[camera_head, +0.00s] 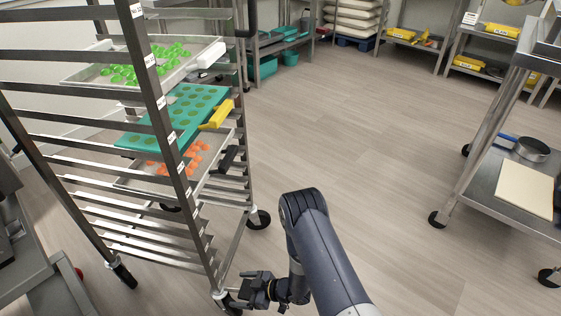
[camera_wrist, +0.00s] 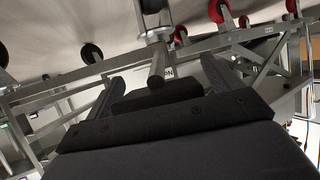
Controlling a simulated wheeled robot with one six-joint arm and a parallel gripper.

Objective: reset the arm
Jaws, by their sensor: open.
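My arm reaches forward at the lower middle of the head view. My gripper (camera_head: 254,288) is low, close to the lower right front post of the tray rack (camera_head: 160,100). In the wrist view my gripper (camera_wrist: 160,88) shows its two dark fingers spread apart. A grey metal bar (camera_wrist: 157,62) appears ahead of the space between them. I cannot tell whether the gripper touches the rack. I see nothing held in it.
The rack holds a tray of green gummies (camera_head: 190,68), a teal mould (camera_head: 140,142) and a tray of orange gummies (camera_head: 140,180). A steel cart (camera_head: 490,190) stands at right. Open floor (camera_head: 370,150) lies between rack and cart.

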